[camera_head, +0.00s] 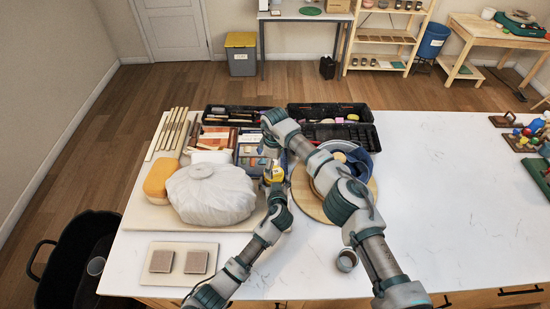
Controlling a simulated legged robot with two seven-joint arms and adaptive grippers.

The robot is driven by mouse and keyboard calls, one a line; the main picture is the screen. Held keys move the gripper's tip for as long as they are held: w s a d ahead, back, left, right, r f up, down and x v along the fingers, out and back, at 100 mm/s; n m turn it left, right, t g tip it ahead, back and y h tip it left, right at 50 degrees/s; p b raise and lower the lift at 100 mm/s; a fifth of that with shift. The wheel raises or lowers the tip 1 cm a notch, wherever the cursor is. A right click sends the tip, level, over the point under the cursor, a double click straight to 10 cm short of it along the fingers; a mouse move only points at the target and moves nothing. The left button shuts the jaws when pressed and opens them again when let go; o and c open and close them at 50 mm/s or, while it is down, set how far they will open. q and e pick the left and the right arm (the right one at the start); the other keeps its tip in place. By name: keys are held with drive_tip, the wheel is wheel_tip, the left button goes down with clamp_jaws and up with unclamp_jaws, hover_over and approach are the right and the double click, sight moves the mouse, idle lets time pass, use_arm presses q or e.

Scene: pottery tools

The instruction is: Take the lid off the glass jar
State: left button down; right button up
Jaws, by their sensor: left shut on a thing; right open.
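A small yellow-and-clear item (278,175), possibly the glass jar, shows between my two arms near the middle of the table; its lid cannot be made out. My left gripper (270,181) is shut on it at its near left side, as far as the small view shows. My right gripper (270,150) is open just beyond and above it, with the arm bent over from the right. The arms hide much of this spot, so I cannot tell whether the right fingers touch the lid.
A round wooden board (309,204) holding a basin with blue cloth (359,160) is right of the grippers. A white wrapped bundle (208,194) and orange sponge (160,178) lie left. Black tool trays (336,112) stand behind.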

sight(275, 172)
use_arm(q)
drive_tip(key=shift+f, duration=0.15)
use_arm(e)
drive_tip(key=shift+f, duration=1.85)
use_arm(q)
drive_tip(key=shift+s, duration=0.1)
use_arm(e)
drive_tip(key=shift+d, duration=0.1)
drive_tip(key=c, duration=1.2)
